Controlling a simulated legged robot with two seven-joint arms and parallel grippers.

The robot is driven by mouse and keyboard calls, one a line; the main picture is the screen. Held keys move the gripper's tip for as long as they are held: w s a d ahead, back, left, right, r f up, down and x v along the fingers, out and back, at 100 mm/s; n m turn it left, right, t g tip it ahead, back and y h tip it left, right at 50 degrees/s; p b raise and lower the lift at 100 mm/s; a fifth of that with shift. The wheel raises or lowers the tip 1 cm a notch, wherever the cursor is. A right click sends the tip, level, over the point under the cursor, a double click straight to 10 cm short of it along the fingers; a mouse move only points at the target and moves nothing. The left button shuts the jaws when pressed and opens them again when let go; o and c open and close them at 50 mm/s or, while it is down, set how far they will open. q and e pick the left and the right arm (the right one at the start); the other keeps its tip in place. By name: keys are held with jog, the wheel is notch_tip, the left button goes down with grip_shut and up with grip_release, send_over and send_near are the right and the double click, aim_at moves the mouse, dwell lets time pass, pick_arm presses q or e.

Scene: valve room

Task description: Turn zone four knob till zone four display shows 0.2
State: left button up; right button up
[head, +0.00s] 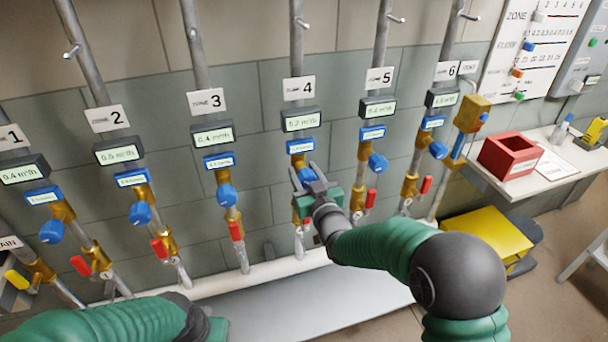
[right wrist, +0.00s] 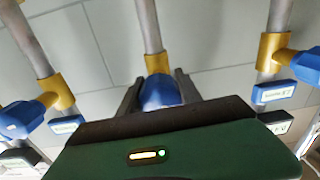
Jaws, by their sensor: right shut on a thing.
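The zone four display (head: 301,121) hangs under the "ZONE 4" sign and appears to read 0.2 m³/h. The blue zone four knob (head: 306,175) sits below it on the brass valve, partly covered by my gripper. My right gripper (head: 308,180) is shut on this knob, one finger on each side. In the right wrist view, the blue knob (right wrist: 160,92) shows between the two dark fingers, its lower part hidden by the gripper body.
Similar pipes with blue knobs stand on both sides, including the zone three knob (head: 227,195) and zone five knob (head: 377,164). Red levers sit lower on the pipes. A red box (head: 510,152) stands on a bench at right, above a yellow step (head: 487,240).

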jog(key=shift+f+m, duration=0.15)
jog(key=shift+m, duration=0.55)
jog(key=shift+m+b, duration=0.3)
jog(key=shift+m, duration=0.3)
pick_arm(q)
jog(key=shift+f, duration=0.6)
pick_arm(e)
jog(key=o, duration=1.4)
jog(key=shift+c, duration=0.2)
pick_arm(q)
jog(key=shift+r+p, duration=0.3)
jog(key=shift+p, duration=0.05)
pick_arm(e)
jog(key=v, duration=1.7)
jog(key=shift+w, duration=0.1)
